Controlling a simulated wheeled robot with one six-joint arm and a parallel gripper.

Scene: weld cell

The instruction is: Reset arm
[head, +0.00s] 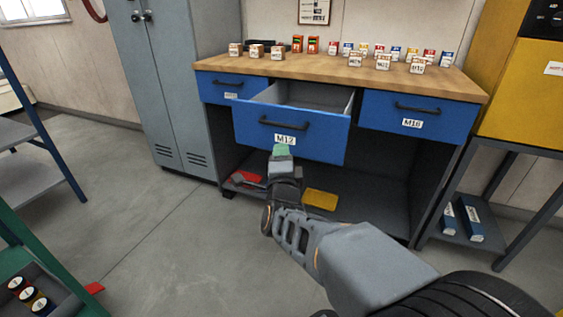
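My arm reaches from the lower right toward the workbench. My gripper (281,157) is in front of the open middle drawer (312,137), just below its "M12" label. A green patch shows at the gripper's tip; I cannot tell whether it is part of the fingers or a separate thing. The finger gap is not clear from this angle. The drawer is pulled out, and the part of its inside that shows looks empty. I cannot tell whether the gripper touches the drawer front.
The workbench top (325,69) holds several small labelled boxes. The right drawer (387,118) and left drawer (213,82) are closed. A yellow item (320,199) lies on the lower shelf. A grey locker (160,85) stands left. Floor at left centre is clear.

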